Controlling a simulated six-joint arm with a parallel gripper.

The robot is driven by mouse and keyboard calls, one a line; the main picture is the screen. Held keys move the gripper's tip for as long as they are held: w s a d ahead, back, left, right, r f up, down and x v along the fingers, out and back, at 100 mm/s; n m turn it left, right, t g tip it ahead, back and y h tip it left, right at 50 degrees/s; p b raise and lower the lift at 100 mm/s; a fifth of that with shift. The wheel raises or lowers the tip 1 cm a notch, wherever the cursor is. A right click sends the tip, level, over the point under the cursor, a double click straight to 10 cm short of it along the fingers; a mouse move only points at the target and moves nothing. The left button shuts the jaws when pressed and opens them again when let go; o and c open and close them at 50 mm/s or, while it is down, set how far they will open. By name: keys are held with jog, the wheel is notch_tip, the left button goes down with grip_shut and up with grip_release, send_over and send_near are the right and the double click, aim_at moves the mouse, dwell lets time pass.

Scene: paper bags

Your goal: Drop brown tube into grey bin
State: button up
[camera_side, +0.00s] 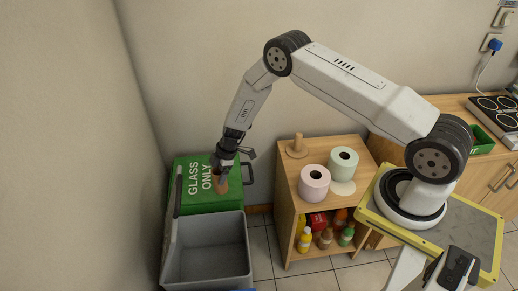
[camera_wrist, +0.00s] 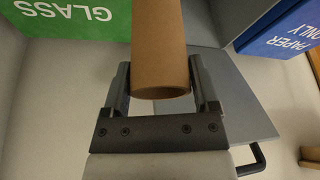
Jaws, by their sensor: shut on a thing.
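My gripper (camera_side: 224,165) is shut on the brown tube (camera_side: 221,184), a plain cardboard cylinder. In the wrist view the tube (camera_wrist: 160,55) sits between the two fingers, with its open end facing the camera. In the side view the tube hangs in front of the green lid, behind the grey bin.
A green bin marked GLASS ONLY (camera_side: 210,200) stands behind the grey bin with its lid closed. A blue paper bin (camera_wrist: 285,30) shows in the wrist view. A wooden cabinet (camera_side: 287,195) on the right holds a pink roll (camera_side: 313,186), a pale green roll (camera_side: 342,164) and bottles.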

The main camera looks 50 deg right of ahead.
jog(key=s+a+f+n+g, duration=0.1)
jog(key=s+a+f+n, duration=0.1)
jog(key=a, duration=0.5)
jog(key=s+a+f+n, duration=0.2)
jog(key=s+a+n, duration=0.1)
jog(key=a, duration=0.4)
jog(key=shift+s+g, duration=0.25)
jog(key=shift+g, duration=0.15)
jog(key=shift+f+y, duration=0.2)
jog(key=shift+y, duration=0.1)
jog(key=shift+f, duration=2.9)
jog(key=o, duration=1.1)
jog(key=shift+c, duration=0.2)
jog(key=shift+r, duration=0.1)
